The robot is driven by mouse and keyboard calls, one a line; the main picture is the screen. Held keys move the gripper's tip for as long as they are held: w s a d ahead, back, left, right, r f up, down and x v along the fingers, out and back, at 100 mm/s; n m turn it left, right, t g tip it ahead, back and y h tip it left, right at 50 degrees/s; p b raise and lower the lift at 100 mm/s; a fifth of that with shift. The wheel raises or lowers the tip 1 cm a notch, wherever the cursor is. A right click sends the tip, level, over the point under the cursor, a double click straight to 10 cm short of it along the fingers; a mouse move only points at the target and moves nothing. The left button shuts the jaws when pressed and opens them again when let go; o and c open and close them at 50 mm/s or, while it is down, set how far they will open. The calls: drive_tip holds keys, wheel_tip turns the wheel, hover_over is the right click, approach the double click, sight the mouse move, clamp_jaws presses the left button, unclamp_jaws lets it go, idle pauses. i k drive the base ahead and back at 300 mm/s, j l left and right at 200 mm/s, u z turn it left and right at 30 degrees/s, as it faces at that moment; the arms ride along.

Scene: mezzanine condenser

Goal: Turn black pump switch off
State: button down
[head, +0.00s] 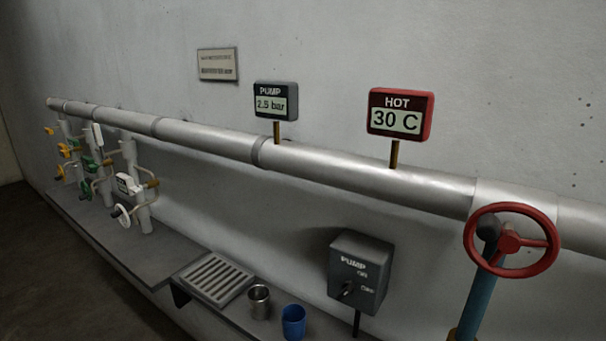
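The black pump switch (347,289) is a small knob on the front of a dark grey box (372,254) labelled PUMP. The box is at the lower right of the head view, below the long pipe, with a stem under it. The marks by the knob look like ON above and OFF to the right. The knob's exact pointing is too small to tell. A pump gauge (275,101) on the pipe reads 2.5 bar. My gripper is not in view.
A red handwheel (511,240) on a blue stem stands right of the box. Below left are a metal cup (259,301), a blue cup (293,321) and a slatted drain (214,279) on a ledge. A red HOT gauge (400,114) reads 30 C. Several valves (124,184) line the left.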

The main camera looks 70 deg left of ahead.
sight(348, 288)
drive_tip(key=u, duration=2.15)
